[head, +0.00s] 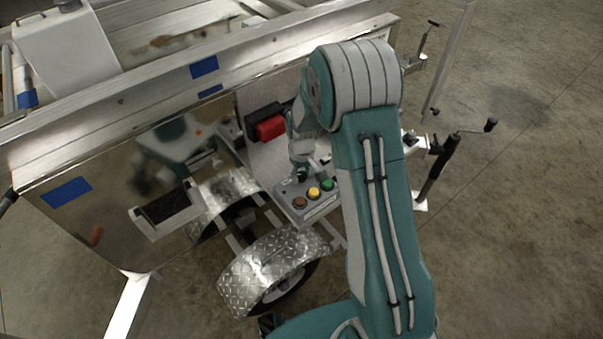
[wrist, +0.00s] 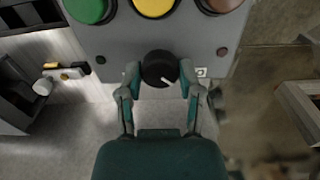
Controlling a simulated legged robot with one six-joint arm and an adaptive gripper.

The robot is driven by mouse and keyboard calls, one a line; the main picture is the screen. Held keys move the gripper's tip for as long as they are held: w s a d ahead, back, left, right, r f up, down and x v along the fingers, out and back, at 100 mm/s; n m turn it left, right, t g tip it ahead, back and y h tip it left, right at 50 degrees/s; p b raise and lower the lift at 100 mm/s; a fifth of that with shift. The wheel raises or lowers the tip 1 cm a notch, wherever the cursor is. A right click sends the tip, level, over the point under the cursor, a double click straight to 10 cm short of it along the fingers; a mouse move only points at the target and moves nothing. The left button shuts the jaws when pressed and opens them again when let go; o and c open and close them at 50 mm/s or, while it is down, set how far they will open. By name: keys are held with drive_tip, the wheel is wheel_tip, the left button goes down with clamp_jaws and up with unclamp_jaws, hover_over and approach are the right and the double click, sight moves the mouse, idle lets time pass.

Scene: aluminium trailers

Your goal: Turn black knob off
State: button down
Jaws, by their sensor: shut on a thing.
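The black knob (wrist: 160,69) sits on the grey control panel (wrist: 115,45) in the wrist view, with a white mark pointing to its lower right. My gripper (wrist: 160,78) has one finger on each side of the knob and is shut on it. In the head view the panel (head: 322,208) is on the trailer beside the wheel, and my gripper (head: 301,174) reaches its back edge. The knob is hard to make out there, mostly covered by my gripper.
Green (wrist: 88,6), yellow (wrist: 154,4) and red-brown (wrist: 218,3) buttons sit on the panel close to the knob. A red box (head: 270,128) is on the trailer wall behind. A diamond-plate fender (head: 262,262) lies in front, and a crank handle (head: 452,155) stands at right.

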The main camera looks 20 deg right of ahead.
sight(301, 174)
drive_tip(key=shift+n, duration=0.3)
drive_tip(key=shift+c, duration=1.3)
unclamp_jaws()
drive_tip(key=shift+w, duration=0.1)
wheel_tip(301, 174, up, 12)
drive_tip(key=shift+a, duration=0.1)
